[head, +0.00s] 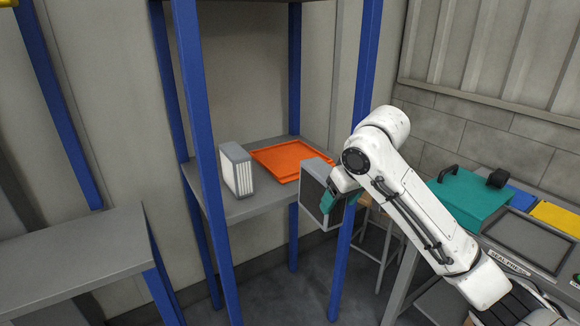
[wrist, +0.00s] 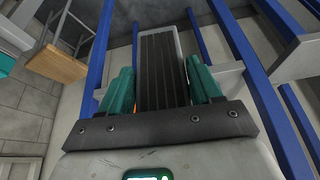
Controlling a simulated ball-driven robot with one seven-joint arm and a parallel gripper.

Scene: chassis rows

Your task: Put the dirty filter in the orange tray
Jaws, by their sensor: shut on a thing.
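The dirty filter (head: 314,194), a grey-framed block with a dark face, is held upright by my gripper (head: 330,196), in front of the shelf at its right post. In the wrist view the filter's dark pleats (wrist: 162,72) show between the two teal fingers of my gripper (wrist: 162,85), which is shut on it. The orange tray (head: 290,157) lies on the grey shelf, behind and left of the held filter. The tray's right front part is hidden by the filter. Only a sliver of orange shows in the wrist view.
A clean white-pleated filter (head: 237,171) stands on the shelf (head: 245,204) left of the tray. Blue posts (head: 208,150) frame the shelf. A grey bench (head: 75,250) is at left.

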